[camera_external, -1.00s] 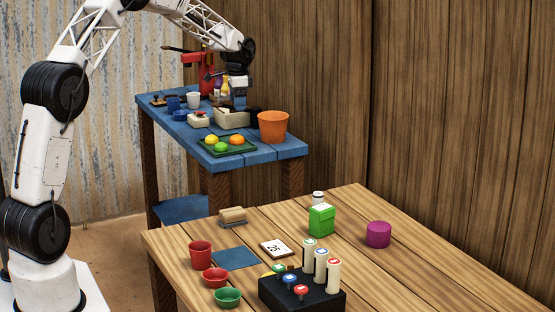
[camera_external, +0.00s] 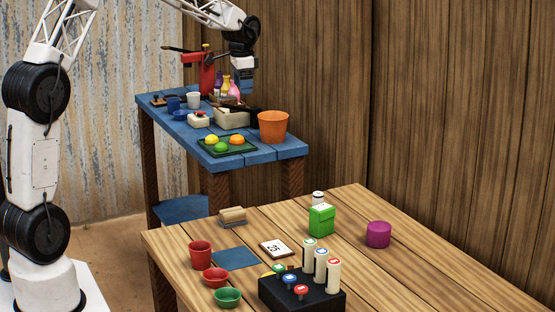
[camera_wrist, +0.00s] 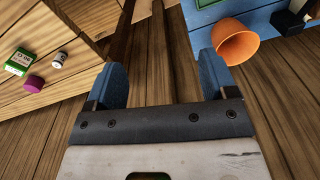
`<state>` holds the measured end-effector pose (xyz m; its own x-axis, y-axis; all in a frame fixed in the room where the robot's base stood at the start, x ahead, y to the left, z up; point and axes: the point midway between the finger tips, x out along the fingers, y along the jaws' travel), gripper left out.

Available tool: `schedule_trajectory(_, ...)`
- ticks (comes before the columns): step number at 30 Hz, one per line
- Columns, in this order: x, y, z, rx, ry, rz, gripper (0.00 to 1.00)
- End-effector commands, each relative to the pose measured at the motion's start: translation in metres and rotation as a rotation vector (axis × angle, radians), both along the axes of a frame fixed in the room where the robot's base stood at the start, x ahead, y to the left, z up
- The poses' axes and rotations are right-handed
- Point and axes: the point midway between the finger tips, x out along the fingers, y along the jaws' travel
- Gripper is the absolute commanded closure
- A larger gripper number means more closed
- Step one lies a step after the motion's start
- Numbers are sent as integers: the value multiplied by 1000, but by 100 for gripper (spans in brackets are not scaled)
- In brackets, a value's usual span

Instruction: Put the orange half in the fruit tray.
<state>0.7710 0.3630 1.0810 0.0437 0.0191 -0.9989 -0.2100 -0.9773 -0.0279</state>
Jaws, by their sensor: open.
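The fruit tray (camera_external: 249,150) is a dark green flat tray on the blue table's near side. In it lie a yellow fruit (camera_external: 211,140), a green fruit (camera_external: 221,147) and an orange rounded piece (camera_external: 237,140), which looks like the orange half. Its cut face cannot be made out. My gripper (camera_external: 243,91) is raised above the back of the blue table, behind the tray and apart from it. In the wrist view, the blue fingers (camera_wrist: 163,78) are wide apart with nothing between them.
An orange pot (camera_external: 273,126) stands right of the tray. A beige box (camera_external: 232,119) is behind it, with bottles (camera_external: 227,86) and a red device (camera_external: 206,72) farther back. A wooden table (camera_external: 385,270) holds a green box (camera_external: 321,220) and a purple cylinder (camera_external: 378,234).

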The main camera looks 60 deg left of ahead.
Motion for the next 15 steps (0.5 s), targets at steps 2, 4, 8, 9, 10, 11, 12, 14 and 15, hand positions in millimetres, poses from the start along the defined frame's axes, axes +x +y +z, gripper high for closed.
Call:
schedule_trajectory(2, -13, -26, 16, 3, -10, 5, 22)
schedule_trajectory(4, -25, -46, 27, 3, -16, 13, 22)
schedule_trajectory(8, -49, -83, 47, 6, -30, 25, 22)
schedule_trajectory(9, -56, -94, 52, 6, -34, 30, 22)
schedule_trajectory(10, -63, -102, 56, 6, -37, 33, 22)
schedule_trajectory(11, -69, -110, 60, 6, -40, 36, 22)
schedule_trajectory(12, -78, -120, 65, 6, -45, 40, 22)
schedule_trajectory(14, -90, -136, 72, 6, -53, 45, 22)
schedule_trajectory(15, -99, -146, 77, 7, -58, 50, 22)
